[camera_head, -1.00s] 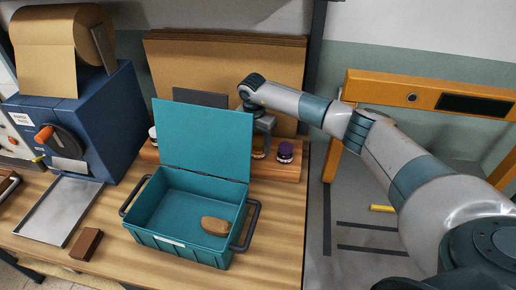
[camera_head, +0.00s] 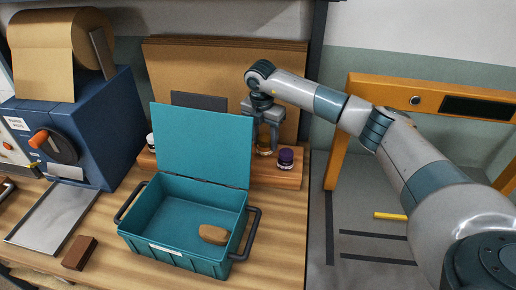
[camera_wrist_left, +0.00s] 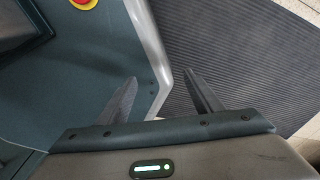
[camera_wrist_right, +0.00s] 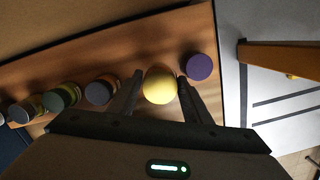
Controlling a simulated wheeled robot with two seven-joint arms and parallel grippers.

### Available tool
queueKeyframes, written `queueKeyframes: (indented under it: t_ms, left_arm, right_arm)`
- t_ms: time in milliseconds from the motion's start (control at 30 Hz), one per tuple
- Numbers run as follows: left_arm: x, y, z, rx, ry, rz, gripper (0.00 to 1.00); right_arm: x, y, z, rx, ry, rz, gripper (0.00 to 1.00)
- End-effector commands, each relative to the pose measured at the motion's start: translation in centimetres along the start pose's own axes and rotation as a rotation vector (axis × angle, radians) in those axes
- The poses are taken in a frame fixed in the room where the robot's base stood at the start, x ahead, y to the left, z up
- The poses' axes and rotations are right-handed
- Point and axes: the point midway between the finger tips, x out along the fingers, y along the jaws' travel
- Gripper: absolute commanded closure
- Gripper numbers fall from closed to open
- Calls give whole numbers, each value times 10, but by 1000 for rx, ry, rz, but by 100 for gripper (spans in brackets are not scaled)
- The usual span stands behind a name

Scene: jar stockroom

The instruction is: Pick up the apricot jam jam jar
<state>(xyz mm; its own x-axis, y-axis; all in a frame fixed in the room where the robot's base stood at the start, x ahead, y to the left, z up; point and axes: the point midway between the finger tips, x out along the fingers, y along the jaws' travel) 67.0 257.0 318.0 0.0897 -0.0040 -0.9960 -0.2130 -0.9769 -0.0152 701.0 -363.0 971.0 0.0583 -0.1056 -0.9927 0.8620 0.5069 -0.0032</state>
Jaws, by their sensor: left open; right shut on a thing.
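A jar with a yellow lid (camera_wrist_right: 160,86) sits between the fingers of my right gripper (camera_wrist_right: 158,92) in the right wrist view. In the head view its amber body (camera_head: 264,148) shows below the right gripper (camera_head: 266,135), behind the teal box's raised lid. The right gripper is shut on this jar, holding it upright at the wooden rack (camera_head: 280,179). I cannot tell whether its base is clear of the rack, and no label is readable. My left gripper (camera_wrist_left: 164,97) is open and empty in the left wrist view, out of the head view.
A jar with a purple lid (camera_head: 286,157) stands close to the right of the held jar. Several other lidded jars (camera_wrist_right: 60,98) line the rack to the left. The teal box (camera_head: 170,250) holds a brown lump (camera_head: 213,234). Cardboard (camera_head: 220,65) stands behind.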

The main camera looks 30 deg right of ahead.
Motion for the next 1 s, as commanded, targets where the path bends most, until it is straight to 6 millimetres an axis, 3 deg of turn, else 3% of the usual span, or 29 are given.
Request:
queueKeyframes:
  t_ms: [233,333,433,700,1000]
  left_arm:
    - [23,-1,5,0,-4,-1,40]
    - [24,4,-26,1,65,4,40]
    - [24,7,-42,2,102,7,40]
    - [24,11,-65,3,155,11,40]
    - [23,12,-68,3,160,12,40]
  right_arm:
    - [-26,-50,10,1,-3,3,89]
    - [-35,-62,12,1,-2,4,89]
    - [-42,-74,14,1,-3,3,89]
    - [-53,-89,17,0,-1,2,89]
    - [-54,-90,17,0,-1,2,89]
